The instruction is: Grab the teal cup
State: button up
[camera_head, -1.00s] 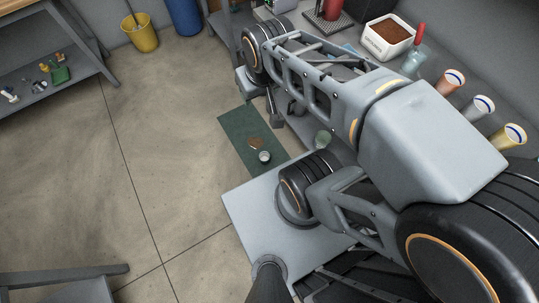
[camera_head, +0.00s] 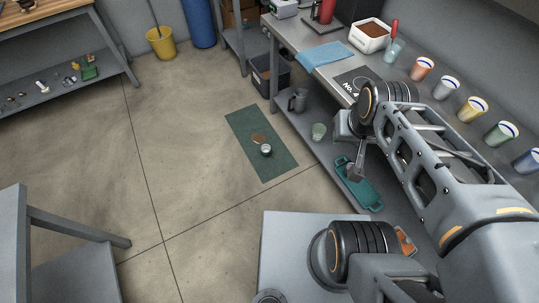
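A pale teal cup (camera_head: 395,50) stands on the grey counter beside the white bin of brown grounds, with a red-handled tool rising at it. I cannot tell whether the tool is inside the cup or behind it. A pale green cup (camera_head: 319,131) stands on the lower shelf, left of my gripper. My gripper (camera_head: 356,172) hangs pointing down at the counter's front edge, above the lower shelf and apart from both cups. Its fingers are small and seen edge-on, so their opening is unclear. I see nothing held.
Orange (camera_head: 422,68), grey (camera_head: 446,87), yellow (camera_head: 471,110), green (camera_head: 501,134) and blue (camera_head: 527,160) cups line the counter. A teal tray (camera_head: 359,184) lies below my gripper. A green mat (camera_head: 283,165) with a small cup lies on open floor.

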aim_at(265, 148)
jog(key=u, duration=0.5)
jog(key=i, duration=0.85)
jog(key=u, duration=1.4)
jog(key=i, duration=2.75)
jog(key=z, duration=4.2)
